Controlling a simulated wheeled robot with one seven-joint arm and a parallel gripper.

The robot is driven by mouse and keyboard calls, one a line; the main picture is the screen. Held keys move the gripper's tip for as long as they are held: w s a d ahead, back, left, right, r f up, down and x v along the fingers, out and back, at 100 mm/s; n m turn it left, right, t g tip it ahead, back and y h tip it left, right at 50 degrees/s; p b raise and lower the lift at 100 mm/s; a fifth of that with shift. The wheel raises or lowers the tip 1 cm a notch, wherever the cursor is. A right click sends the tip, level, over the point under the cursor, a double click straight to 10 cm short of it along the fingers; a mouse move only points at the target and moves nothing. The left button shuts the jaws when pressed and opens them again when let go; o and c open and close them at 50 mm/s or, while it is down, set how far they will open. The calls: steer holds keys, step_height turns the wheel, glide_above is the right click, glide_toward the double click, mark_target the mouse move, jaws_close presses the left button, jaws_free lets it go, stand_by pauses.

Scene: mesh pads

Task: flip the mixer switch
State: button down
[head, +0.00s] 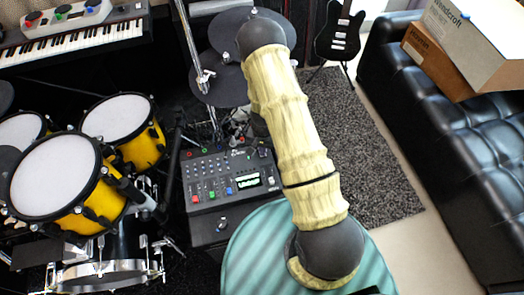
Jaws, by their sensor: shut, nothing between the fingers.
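The mixer (205,167) is a dark grey console left of the middle in the head view. It has rows of small knobs, red, green and blue fader caps, and a small lit green display. It sits on a black case, next to the drum kit. I cannot make out which of its small controls is the switch. My arm, pale yellow with dark joints, runs from the bottom middle up to the top middle, just right of the mixer. My gripper is not visible in this view.
Yellow drums with white heads (52,180) stand close left of the mixer. A keyboard (75,45) is at the top left and dark cymbal pads (222,88) are behind the mixer. A guitar (340,42) stands at the back. A black sofa (430,130) fills the right, beside a grey rug (385,160).

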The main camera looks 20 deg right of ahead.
steer(key=shift+r+p, duration=2.9)
steer(key=shift+r, duration=0.55)
steer(key=s+r+n+t+p, duration=0.1)
steer(key=s+r+p, duration=0.3)
steer(key=r, duration=1)
steer(key=s+r+n+p, duration=0.3)
steer(key=s+r+p, duration=0.1)
steer(key=r, duration=1)
steer(key=s+r+n+t+p, duration=0.1)
steer(key=s+r+p, duration=0.3)
steer(key=r, duration=1.1)
steer(key=shift+s+n+t+p, duration=0.3)
steer(key=shift+s+n, duration=0.2)
steer(key=shift+s, duration=0.55)
